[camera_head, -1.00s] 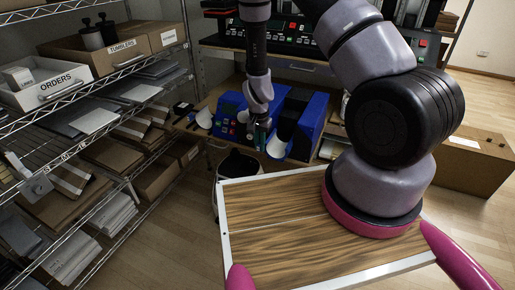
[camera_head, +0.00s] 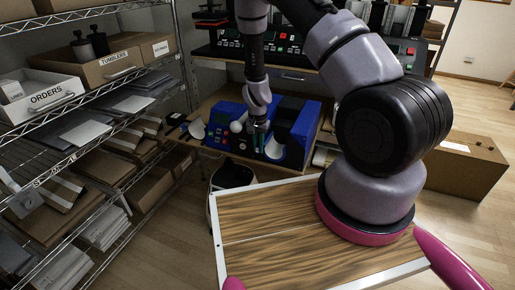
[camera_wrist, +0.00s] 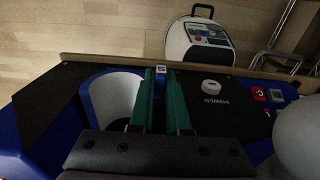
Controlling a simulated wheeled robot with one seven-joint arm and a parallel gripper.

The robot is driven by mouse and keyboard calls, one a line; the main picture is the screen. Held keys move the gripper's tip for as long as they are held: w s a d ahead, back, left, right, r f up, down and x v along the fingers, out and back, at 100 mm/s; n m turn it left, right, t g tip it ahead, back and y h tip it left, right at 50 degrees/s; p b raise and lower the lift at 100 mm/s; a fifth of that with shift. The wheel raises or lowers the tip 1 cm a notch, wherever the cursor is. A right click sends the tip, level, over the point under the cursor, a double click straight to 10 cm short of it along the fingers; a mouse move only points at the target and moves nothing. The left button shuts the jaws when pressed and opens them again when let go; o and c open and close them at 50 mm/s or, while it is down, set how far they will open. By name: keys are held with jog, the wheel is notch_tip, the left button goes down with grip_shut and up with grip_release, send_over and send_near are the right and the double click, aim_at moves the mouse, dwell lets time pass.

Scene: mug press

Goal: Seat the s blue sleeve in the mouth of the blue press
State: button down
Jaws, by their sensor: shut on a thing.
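The blue press (camera_head: 303,133) stands on a wooden bench beyond my own tray, with a white curved mouth (camera_head: 274,149) at its front. In the wrist view the press's mouth (camera_wrist: 112,97) is a white curved opening just left of my fingers. My gripper (camera_wrist: 162,75) has green fingers, shut on a small blue piece with a pale mark, the s blue sleeve (camera_wrist: 161,67), at the fingertips. Most of the sleeve is hidden by the fingers. In the head view my gripper (camera_head: 258,138) hangs in front of the press, and the sleeve is too small to make out there.
A panel with a POWER knob (camera_wrist: 211,87) and a red button (camera_wrist: 259,95) lies right of my fingers. A white rounded object (camera_wrist: 300,135) is at the right edge. A white device (camera_wrist: 199,42) stands on the floor beyond the bench edge. Wire shelving (camera_head: 100,175) is at left.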

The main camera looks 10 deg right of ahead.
grip_release()
dwell(0.5)
dwell(0.5)
jog(key=shift+r, duration=4)
jog(key=shift+s, duration=0.1)
